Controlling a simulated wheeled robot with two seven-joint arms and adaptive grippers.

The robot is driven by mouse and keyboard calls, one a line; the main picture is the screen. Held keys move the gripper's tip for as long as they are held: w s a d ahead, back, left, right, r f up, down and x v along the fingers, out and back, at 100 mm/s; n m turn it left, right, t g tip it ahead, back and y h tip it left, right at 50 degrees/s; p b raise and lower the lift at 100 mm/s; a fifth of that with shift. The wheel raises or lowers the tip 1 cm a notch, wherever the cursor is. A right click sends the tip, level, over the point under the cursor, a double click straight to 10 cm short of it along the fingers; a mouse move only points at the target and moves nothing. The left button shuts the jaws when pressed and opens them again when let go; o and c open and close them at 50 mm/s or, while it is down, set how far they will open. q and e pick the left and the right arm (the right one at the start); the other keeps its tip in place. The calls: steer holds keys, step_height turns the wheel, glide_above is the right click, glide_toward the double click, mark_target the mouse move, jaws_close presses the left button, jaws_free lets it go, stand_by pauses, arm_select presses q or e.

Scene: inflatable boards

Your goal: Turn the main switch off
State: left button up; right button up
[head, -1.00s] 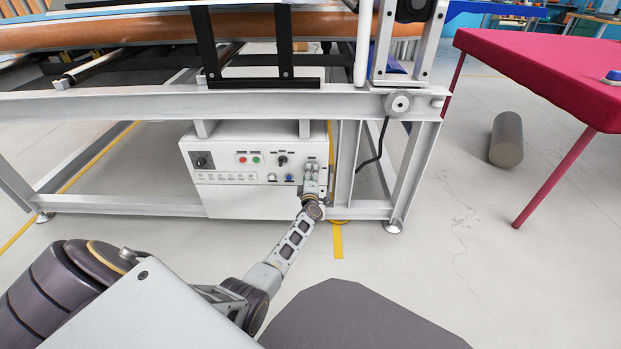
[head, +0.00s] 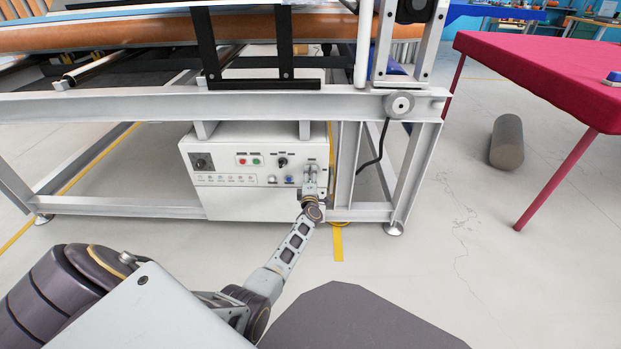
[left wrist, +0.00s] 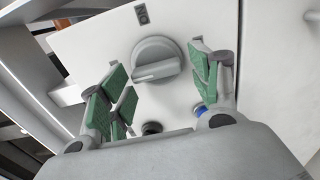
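The white control box (head: 250,205) stands under the metal frame, its front facing me. My left gripper (head: 311,173) is at the box's right side. In the left wrist view, my left gripper (left wrist: 160,85) is open, with green-padded fingers on either side of a large grey rotary knob (left wrist: 155,60). Gaps show between the pads and the knob. The knob's ridge lies nearly level, slightly tilted. I cannot read which switch is the main one. My right gripper is not in view.
A black knob (left wrist: 152,128) and a blue button (left wrist: 200,110) sit close to the fingers. A frame leg (head: 345,165) and a black cable (head: 376,155) are right of the box. A red table (head: 545,75) stands at the right.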

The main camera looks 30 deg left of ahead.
arm_select(q)
steer(key=shift+o, duration=0.2)
steer(key=shift+s+d, duration=0.1)
steer(key=v, duration=0.7)
stand_by(0.7)
steer(key=shift+s, duration=0.15)
stand_by(0.4)
